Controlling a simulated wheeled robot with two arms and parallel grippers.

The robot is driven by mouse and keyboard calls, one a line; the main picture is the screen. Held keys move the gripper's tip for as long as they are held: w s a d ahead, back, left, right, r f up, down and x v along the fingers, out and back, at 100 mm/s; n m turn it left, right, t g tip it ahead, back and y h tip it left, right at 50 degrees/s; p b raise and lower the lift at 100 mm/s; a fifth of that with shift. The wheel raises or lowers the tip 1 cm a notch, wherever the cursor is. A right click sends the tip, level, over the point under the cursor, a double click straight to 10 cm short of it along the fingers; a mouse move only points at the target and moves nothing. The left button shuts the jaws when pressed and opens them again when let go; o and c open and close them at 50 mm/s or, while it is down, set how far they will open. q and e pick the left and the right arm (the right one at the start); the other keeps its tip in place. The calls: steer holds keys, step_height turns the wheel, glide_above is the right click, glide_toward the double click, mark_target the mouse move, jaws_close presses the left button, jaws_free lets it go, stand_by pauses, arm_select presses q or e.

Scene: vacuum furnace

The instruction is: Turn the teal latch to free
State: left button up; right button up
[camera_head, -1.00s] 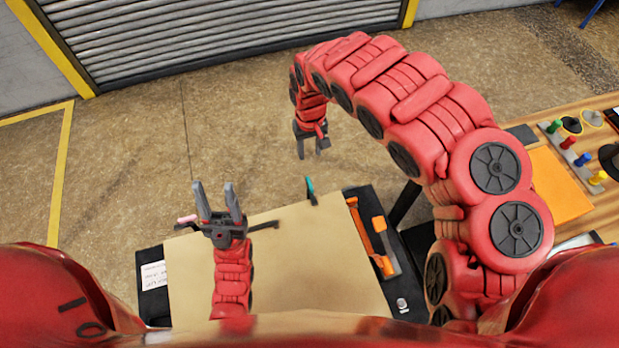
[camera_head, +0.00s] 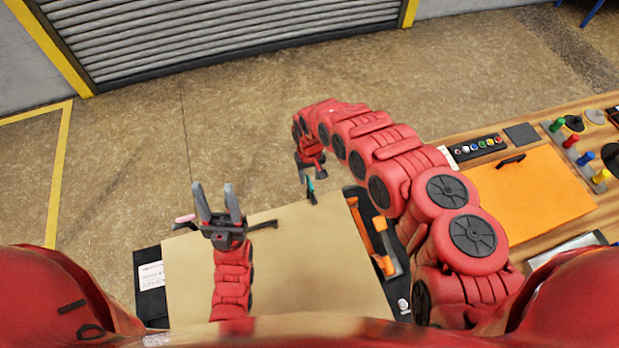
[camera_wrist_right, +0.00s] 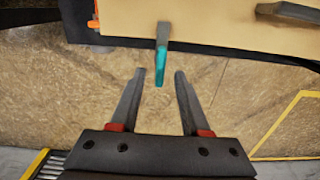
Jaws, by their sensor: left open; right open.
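The teal latch (camera_head: 309,184) sticks out from the far edge of the tan panel (camera_head: 320,262). In the right wrist view the teal latch (camera_wrist_right: 161,62) has a grey base at the panel edge and its teal end points toward my gripper. My right gripper (camera_wrist_right: 160,74) is open, and the latch tip appears between its two fingertips with a gap on each side. In the head view my right gripper (camera_head: 311,175) is at the latch and partly overlaps it. My left gripper (camera_head: 214,188) is open and empty, over the panel's far left part.
A pink-tipped latch (camera_head: 185,219) is at the panel's left far edge. A dark handle (camera_head: 263,226) lies on the panel beside my left gripper. An orange lever (camera_head: 382,250) is right of the panel. A wooden bench with an orange lid (camera_head: 535,195) stands right. Floor beyond is clear.

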steer(key=shift+a+f, duration=0.2)
steer(key=shift+f, duration=0.3)
steer(key=shift+d+f, duration=0.15)
steer(key=shift+f, duration=0.7)
jaws_close()
